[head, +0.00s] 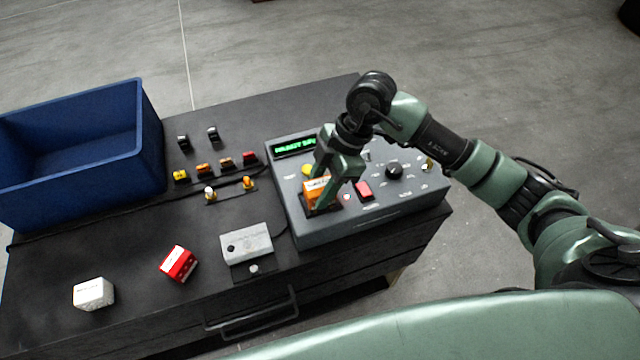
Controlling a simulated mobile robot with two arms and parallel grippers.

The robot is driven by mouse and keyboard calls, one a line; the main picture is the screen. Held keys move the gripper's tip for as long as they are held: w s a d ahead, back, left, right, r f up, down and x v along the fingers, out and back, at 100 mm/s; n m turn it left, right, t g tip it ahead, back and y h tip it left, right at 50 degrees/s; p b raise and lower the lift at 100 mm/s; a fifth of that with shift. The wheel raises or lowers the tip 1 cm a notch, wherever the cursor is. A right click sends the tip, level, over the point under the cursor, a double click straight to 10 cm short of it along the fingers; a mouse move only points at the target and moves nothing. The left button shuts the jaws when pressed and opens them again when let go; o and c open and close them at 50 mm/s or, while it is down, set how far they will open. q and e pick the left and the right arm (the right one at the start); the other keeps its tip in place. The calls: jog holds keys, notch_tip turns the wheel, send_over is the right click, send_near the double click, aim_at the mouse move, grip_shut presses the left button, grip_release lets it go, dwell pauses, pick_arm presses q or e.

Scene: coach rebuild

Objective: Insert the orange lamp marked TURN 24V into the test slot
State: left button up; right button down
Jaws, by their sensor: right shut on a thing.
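The orange lamp (316,190) has a white label on its top; the lettering is too small to read. My right gripper (333,183) is shut on it, pointing down at the front left of the grey test unit (400,207). The lamp stands at a dark slot area (322,211) on the unit's top face. I cannot tell whether it is seated in the slot or just above it, as the fingers hide part of it. My left gripper is not in view.
A red lamp block (179,263) and a white one (93,293) lie on the dark bench (135,262). A blue bin (148,150) stands at the left. Several small coloured parts lie behind. A grey box (246,243) sits left of the unit, whose display (294,147) glows green.

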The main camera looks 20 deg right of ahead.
dwell(0.3)
jog(key=shift+r+p, duration=0.4)
jog(key=shift+p, duration=0.15)
jog(key=shift+p, duration=0.35)
dwell(0.9)
jog(key=shift+f+b, duration=0.4)
jog(key=shift+f, duration=0.3)
jog(key=c, duration=1.1)
grip_release()
jog(key=shift+r, duration=0.1)
